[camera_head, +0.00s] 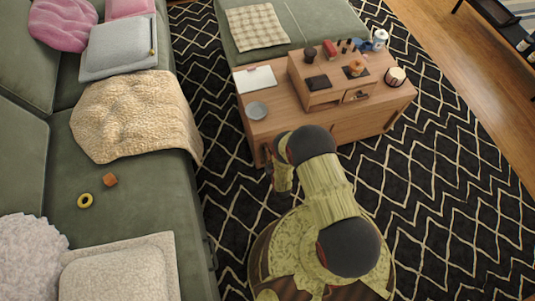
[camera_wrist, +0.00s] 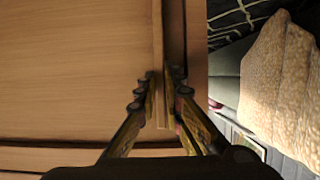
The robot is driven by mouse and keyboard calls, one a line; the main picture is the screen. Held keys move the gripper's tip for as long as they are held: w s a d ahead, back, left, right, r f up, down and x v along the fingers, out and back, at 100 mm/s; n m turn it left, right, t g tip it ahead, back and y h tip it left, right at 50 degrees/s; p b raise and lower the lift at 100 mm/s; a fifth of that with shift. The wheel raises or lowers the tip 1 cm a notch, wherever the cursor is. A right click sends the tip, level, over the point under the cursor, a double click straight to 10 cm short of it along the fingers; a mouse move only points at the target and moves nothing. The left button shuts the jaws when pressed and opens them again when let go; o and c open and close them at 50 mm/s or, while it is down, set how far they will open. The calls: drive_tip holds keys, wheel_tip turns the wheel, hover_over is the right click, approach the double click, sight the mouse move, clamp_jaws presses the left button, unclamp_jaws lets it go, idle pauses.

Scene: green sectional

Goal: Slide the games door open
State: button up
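The games door (camera_wrist: 75,75) is a flat wooden panel filling the left of the wrist view, with an upright wooden handle strip (camera_wrist: 158,50) along its right side. My gripper (camera_wrist: 163,80) has its fingers drawn close together, one on each side of this strip, and looks shut on it. The exact contact is hard to see in the shadow. In the head view the low wooden cabinet (camera_head: 290,128) stands on the rug. My gripper (camera_head: 268,170) is at its left front corner, mostly hidden by my arm. My arm also hides part of the cabinet front.
A green sofa (camera_head: 125,205) with a beige blanket (camera_head: 135,110) runs along the left. The patterned rug (camera_head: 450,190) is clear at right.

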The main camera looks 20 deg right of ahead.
clamp_jaws()
drive_tip(key=shift+d, duration=0.15)
idle(0.4)
drive_tip(key=d, duration=3.5)
drive_tip(key=shift+d, duration=0.2)
drive_tip(key=shift+o, duration=1.4)
unclamp_jaws()
drive_tip(key=shift+s, duration=0.1)
drive_tip(key=v, duration=1.1)
drive_tip(key=shift+s+r, duration=0.2)
drive_tip(key=shift+s, duration=0.15)
